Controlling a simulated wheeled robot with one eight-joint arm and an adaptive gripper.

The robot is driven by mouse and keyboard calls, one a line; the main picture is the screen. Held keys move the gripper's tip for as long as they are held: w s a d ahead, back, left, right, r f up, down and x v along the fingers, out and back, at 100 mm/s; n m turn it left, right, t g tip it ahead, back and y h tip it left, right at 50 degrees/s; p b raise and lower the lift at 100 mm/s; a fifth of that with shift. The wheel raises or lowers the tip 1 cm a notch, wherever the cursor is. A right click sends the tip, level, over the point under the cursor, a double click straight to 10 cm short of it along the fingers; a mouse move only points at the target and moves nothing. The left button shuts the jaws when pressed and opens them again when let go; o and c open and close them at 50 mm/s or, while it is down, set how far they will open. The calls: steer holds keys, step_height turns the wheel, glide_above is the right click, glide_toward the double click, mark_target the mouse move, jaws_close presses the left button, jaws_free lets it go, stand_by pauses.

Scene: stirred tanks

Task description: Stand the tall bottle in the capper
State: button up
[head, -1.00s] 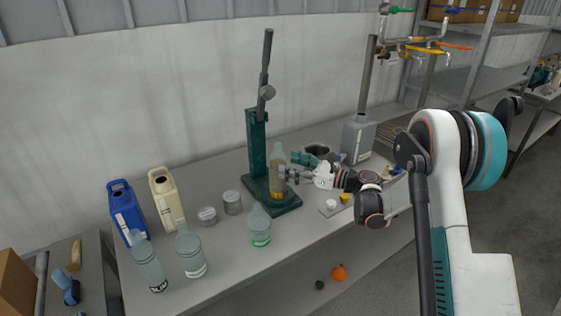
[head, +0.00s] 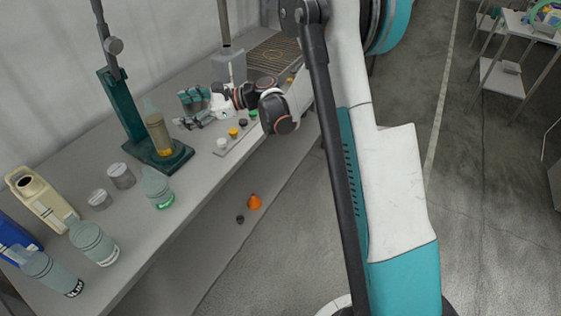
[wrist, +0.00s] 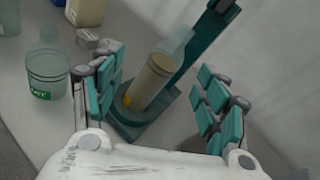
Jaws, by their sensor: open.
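The tall bottle (head: 158,136), clear with tan-brown contents, stands upright on the base of the dark green capper (head: 124,106). It looks parallel to the capper's column, below the lever. My gripper (head: 183,110) is open and empty, to the right of the bottle and apart from it. In the wrist view the bottle (wrist: 148,84) and the capper's column (wrist: 204,42) show beyond and between the spread teal fingers (wrist: 162,85). Whether the bottle is exactly centred on the base cannot be told.
A clear bottle with a green label (head: 158,188) stands just in front of the capper. Two grey tins (head: 121,176), more clear bottles (head: 92,240) and cream (head: 40,200) and blue jugs (head: 14,240) stand left. A small tray (head: 230,144) with caps lies beneath my wrist.

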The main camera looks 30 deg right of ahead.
steer(key=s+d+r+n+h, duration=0.1)
steer(key=s+r+n+h, duration=0.35)
steer(key=s, duration=0.35)
steer(key=s+d+r+n+h, duration=0.25)
steer(key=s+n, duration=0.25)
steer(key=s, duration=0.4)
steer(key=s+d+f+n+h, duration=0.1)
steer(key=s+d+n+h, duration=0.2)
steer(key=s, duration=0.6)
steer(key=s+d+n+h, duration=0.4)
steer(key=s+d+n, duration=0.2)
steer(key=s, duration=0.4)
steer(key=shift+s+d+f+n, duration=0.3)
steer(key=shift+d+f+n, duration=0.1)
steer(key=shift+n, duration=0.25)
